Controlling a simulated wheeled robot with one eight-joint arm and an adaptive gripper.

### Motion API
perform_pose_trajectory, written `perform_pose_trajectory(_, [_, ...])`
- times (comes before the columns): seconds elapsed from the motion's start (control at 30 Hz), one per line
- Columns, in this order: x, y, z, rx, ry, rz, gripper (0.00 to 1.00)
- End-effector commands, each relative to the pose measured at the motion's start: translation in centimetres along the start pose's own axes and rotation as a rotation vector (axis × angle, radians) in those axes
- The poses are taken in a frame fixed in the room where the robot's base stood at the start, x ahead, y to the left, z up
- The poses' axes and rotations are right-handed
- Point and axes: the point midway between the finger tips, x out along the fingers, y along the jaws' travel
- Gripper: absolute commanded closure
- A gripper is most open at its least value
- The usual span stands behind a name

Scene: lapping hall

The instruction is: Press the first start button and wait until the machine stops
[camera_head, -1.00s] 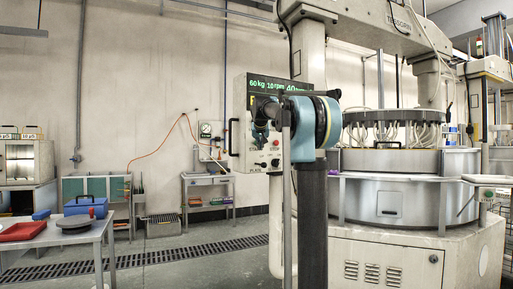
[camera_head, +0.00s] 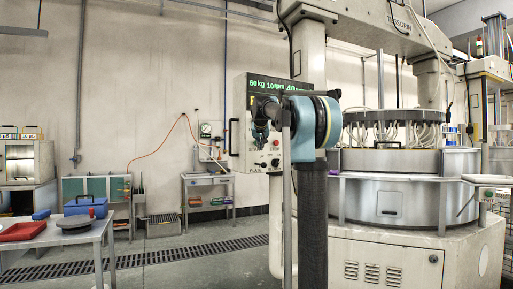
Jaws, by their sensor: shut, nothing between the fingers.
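The control panel (camera_head: 237,120) is a pale box on the machine's column, left of centre. Its green display (camera_head: 272,83) reads 60 kg, 10 rpm and a figure starting with 40, cut off by my arm. Small buttons (camera_head: 275,162) sit on the lower panel; their labels are too small to read surely. My gripper (camera_head: 261,138) is in front of the panel's middle, just above the lower buttons, shut and empty. Whether it touches a button I cannot tell. My arm hides the panel's right side. The lapping machine (camera_head: 390,195), with a large round steel drum, stands at right.
A grey table (camera_head: 50,238) at lower left bears a red tray (camera_head: 22,231), a blue box (camera_head: 86,206) and a dark disc (camera_head: 75,222). A small trolley (camera_head: 208,190) stands by the wall. The floor around the drain grating (camera_head: 150,258) is clear.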

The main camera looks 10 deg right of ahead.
Motion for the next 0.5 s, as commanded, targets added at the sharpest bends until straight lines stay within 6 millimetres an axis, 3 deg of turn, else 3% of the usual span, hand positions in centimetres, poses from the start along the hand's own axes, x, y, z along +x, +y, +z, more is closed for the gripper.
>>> perform_pose_trajectory(0.5, [0.40, -0.42, -0.48, -0.001, 0.000, 0.000, 1.00])
